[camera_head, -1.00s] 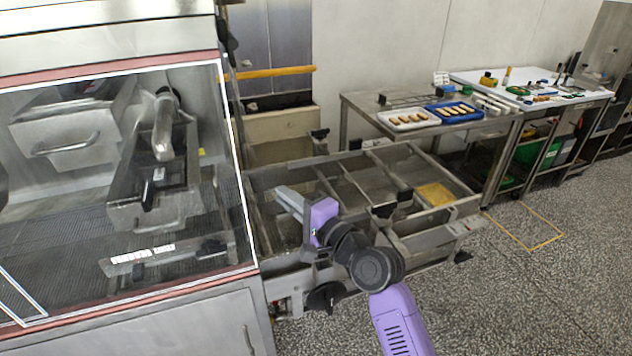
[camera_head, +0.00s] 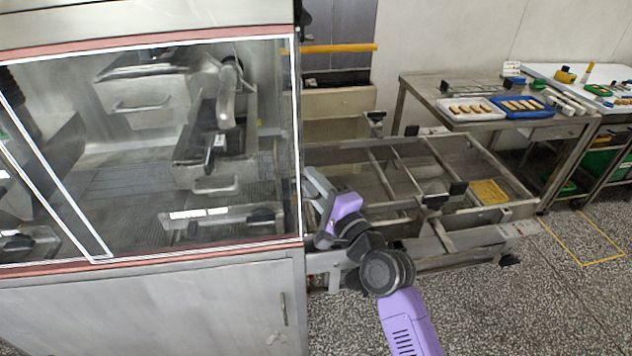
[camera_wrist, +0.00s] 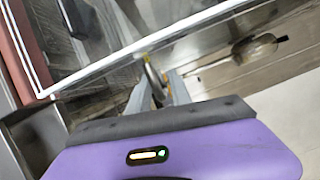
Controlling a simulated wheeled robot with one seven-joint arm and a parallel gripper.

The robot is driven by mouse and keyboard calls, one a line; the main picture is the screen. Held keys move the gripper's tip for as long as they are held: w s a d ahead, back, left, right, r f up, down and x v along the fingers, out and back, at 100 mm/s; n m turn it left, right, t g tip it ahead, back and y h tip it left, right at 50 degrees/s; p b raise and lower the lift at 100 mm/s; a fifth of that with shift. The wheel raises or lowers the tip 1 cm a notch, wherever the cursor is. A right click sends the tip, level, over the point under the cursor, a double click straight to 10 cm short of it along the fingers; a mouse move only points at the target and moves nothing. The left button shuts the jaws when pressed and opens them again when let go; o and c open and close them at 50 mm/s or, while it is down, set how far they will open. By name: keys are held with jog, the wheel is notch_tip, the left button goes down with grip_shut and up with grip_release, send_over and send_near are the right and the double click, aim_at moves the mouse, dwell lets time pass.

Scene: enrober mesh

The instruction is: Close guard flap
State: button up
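The clear panel with white edges (camera_head: 297,150) on the machine's front looks like the guard flap, but I cannot tell how far it stands open. Metal parts show through it. My gripper (camera_head: 312,180) is at the panel's lower right edge in the head view. In the wrist view, the two grey fingers of my gripper (camera_wrist: 160,82) point towards the panel's white edge (camera_wrist: 140,45). A small rounded metal piece (camera_wrist: 153,76) shows between the fingers. I cannot tell whether they grip it.
A metal frame with open compartments (camera_head: 400,205) stands right of the machine, close behind my arm. A steel table (camera_head: 420,85) with a white tray (camera_head: 450,112) and a blue tray (camera_head: 505,113) stands at the back right. The speckled floor at the front right is clear.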

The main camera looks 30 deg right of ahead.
jog(key=shift+d, duration=0.15)
jog(key=s+b, duration=0.1)
jog(key=s, duration=0.6)
jog(key=shift+s+d+f, duration=0.25)
jog(key=shift+s+d, duration=0.1)
jog(key=shift+s, duration=0.05)
dwell(0.4)
